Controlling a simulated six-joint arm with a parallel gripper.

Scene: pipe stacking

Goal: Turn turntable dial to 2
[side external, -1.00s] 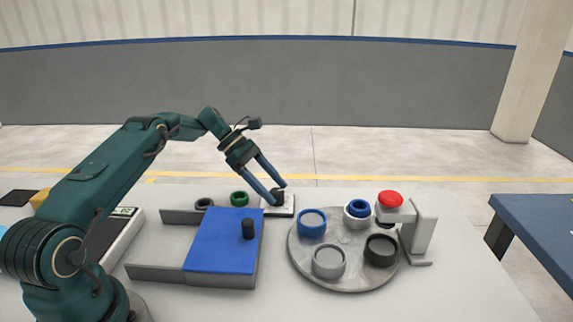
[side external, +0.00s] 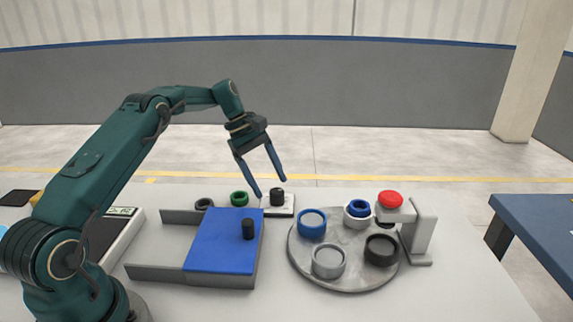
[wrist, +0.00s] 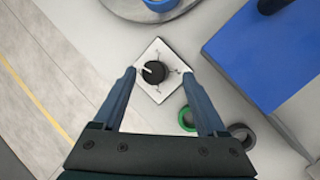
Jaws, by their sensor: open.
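The dial is a black knob (side external: 277,196) on a white square plate (side external: 285,211), standing behind the turntable and the blue-topped slide. In the wrist view the knob (wrist: 154,72) carries a white pointer line aimed toward the upper left of the picture, and small marks on the plate (wrist: 148,55) are too small to read. My gripper (side external: 270,187) is open and empty, its two blue fingers spread above the knob and apart from it. The grey round turntable (side external: 343,284) holds a blue cup (side external: 312,223), a light grey cup (side external: 329,261), a black cup (side external: 381,250) and a white one with a blue ring.
A red button (side external: 391,199) sits on a grey bracket at the turntable's right. Left of the dial are a green ring (side external: 239,198), a dark ring (side external: 204,204) and the blue slide block (side external: 220,246) with a black peg. Bare table lies in front of the turntable.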

